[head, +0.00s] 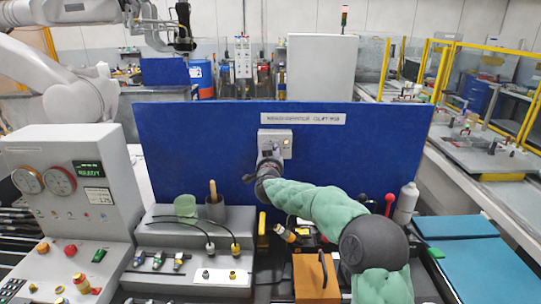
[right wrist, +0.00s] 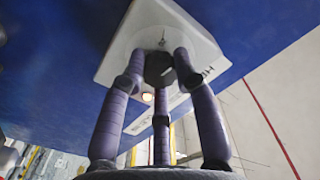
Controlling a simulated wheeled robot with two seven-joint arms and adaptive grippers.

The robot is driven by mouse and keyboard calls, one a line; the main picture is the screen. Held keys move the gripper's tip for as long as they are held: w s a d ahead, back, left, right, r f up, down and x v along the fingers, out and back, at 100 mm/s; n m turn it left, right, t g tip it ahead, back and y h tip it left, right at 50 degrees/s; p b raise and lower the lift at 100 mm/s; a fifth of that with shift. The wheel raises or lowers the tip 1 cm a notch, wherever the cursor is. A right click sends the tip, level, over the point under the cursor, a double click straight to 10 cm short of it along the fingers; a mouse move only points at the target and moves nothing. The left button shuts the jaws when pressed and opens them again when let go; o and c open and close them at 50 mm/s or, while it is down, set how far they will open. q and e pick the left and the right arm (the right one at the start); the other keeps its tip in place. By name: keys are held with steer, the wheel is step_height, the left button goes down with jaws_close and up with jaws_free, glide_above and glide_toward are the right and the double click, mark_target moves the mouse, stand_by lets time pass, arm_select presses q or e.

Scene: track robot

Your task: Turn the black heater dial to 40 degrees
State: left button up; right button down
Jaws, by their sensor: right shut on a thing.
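A light grey heater box (head: 285,139) is mounted on the upright blue panel, near its middle. In the right wrist view the box (right wrist: 143,32) fills the top, with the black dial (right wrist: 159,69) on its face. My right gripper (right wrist: 160,76) has purple-grey fingers closed around the dial, with fingertips against its sides. In the head view my right gripper (head: 268,168) reaches the box from below and hides the dial. The dial's pointer and degree scale cannot be read. My left gripper is not in view.
Below stand a green cup (head: 185,206), a grey cup (head: 215,210) and black cables. A grey console with gauges (head: 60,180) is at left, a pale bottle (head: 406,203) at right.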

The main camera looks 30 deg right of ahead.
steer(key=shift+s+d+r+m+b, duration=0.15)
steer(key=shift+m+b, duration=2.05)
steer(key=shift+m, duration=1.95)
steer(key=shift+d+m+b, duration=0.1)
steer(key=shift+m+b, duration=2.1)
steer(key=shift+m, duration=1.95)
steer(key=c, duration=1.3)
jaws_free()
steer(key=o, duration=0.4)
steer(key=shift+d, duration=0.1)
steer(key=shift+a, duration=0.2)
steer(key=v, duration=1.2)
steer(key=shift+f, duration=0.25)
